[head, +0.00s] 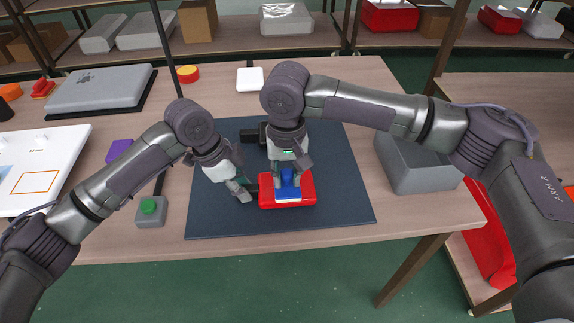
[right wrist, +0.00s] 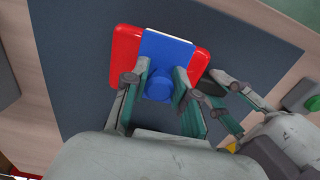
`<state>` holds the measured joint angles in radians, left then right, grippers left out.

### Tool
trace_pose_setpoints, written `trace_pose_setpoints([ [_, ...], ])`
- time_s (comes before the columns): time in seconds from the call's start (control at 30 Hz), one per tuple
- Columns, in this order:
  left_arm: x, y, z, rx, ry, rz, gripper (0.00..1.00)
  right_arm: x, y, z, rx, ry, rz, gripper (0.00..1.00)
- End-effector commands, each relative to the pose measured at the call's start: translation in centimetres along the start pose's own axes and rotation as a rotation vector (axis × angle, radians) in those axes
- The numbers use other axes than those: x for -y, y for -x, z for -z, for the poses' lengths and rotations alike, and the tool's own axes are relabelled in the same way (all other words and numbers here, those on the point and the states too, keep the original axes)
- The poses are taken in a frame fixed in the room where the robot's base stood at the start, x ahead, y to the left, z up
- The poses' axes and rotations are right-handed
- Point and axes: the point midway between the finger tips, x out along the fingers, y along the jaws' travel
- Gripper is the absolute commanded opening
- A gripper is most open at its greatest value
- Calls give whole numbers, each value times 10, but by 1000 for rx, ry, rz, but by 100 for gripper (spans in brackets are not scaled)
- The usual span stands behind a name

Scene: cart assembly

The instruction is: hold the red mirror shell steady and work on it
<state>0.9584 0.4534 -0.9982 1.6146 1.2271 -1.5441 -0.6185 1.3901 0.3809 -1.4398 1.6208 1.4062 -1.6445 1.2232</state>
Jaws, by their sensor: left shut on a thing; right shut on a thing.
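The red mirror shell (head: 307,187) lies on the dark mat (head: 335,205) near its front middle. It also shows in the right wrist view (right wrist: 124,57). A blue tool (head: 289,191) with a white edge and a round knob rests over the shell's middle; in the right wrist view the blue plate (right wrist: 166,48) covers part of the red. My right gripper (head: 288,170) is shut on the tool's knob from above. My left gripper (head: 250,190) is at the shell's left end, shut on it; its fingertips are partly hidden.
A grey bin (head: 420,170) stands right of the mat. A grey box with a green button (head: 151,209), a purple block (head: 119,150) and a white board (head: 40,165) are at left. A black block (head: 250,135) sits behind the grippers. The mat's right part is clear.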

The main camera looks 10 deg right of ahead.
Motion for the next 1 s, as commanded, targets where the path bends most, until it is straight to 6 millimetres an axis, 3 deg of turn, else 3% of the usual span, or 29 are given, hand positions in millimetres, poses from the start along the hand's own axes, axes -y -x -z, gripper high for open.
trace_pose_setpoints([
  [0.03, 0, 0, 0, 0, 0, 0, 0, -1, -9, -1, 5, -1, -2, 0],
  [0.4, 0, 0, 0, -1, 0, 0, 0, -32, -5, 1, -1, -1, -5, 0],
  [0.77, 0, 0, 0, -1, 0, 1, 0, 2, -8, -1, 4, 2, 0, 0],
  [1.0, 0, 0, 0, -1, 0, 1, 0, 0, 22, 0, 2, 0, 0, 0],
])
